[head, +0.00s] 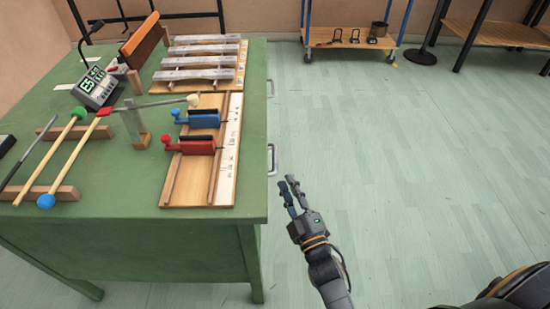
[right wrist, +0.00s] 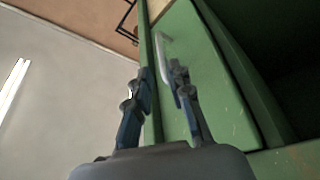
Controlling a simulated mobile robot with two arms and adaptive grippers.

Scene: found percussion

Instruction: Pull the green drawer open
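The green desk (head: 100,235) stands at left in the head view. Two pale metal handles show along its right side, a far one (head: 271,88) and a nearer one (head: 272,158). In the right wrist view a green drawer front (right wrist: 205,75) carries a pale bar handle (right wrist: 164,48). My right gripper (head: 287,183) is just off the desk's right side, near the nearer handle. In the right wrist view its fingers (right wrist: 160,70) are apart with nothing between them, and the handle is just beyond their tips. The drawer front is hidden in the head view. My left gripper is not in view.
Mallets (head: 62,160), a metronome-like device (head: 97,87), metal bars (head: 200,62) and a wooden board with red and blue blocks (head: 170,190) lie on the desk. The floor (head: 400,180) right of the desk is clear. A blue-framed cart (head: 350,42) stands at the back.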

